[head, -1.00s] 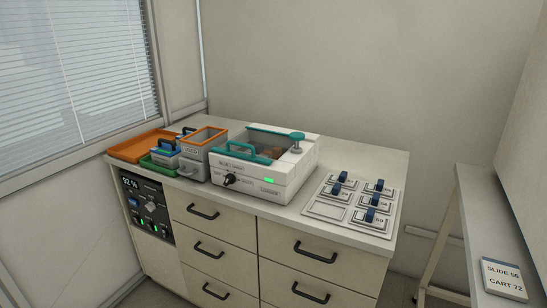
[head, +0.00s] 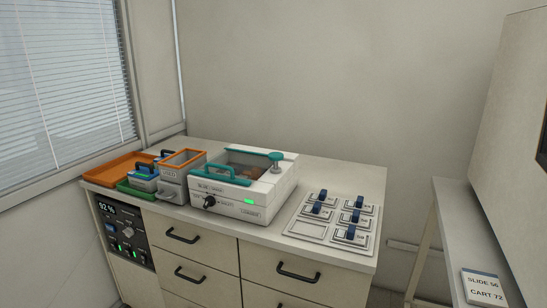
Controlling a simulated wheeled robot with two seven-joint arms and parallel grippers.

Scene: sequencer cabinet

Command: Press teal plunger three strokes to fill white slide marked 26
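The teal plunger (head: 275,157) stands upright on the right rear of a white loading machine (head: 262,196) on the cabinet top. The machine has a teal-handled lid (head: 227,175), a black knob and a lit green light on its front. Several white slides with dark blue grips, one of them here (head: 351,232), sit in a white rack (head: 298,229) to the right of the machine. The rack's front left place is empty. The slide labels are too small to read, so I cannot tell which is marked 26. Neither gripper shows.
An orange tray (head: 103,174), a green tray (head: 127,188) with blue-trimmed boxes and a grey bin with an orange rim (head: 181,157) stand left of the machine. A card (head: 483,290) reading "SLIDE 56, CART 72" lies on a side shelf.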

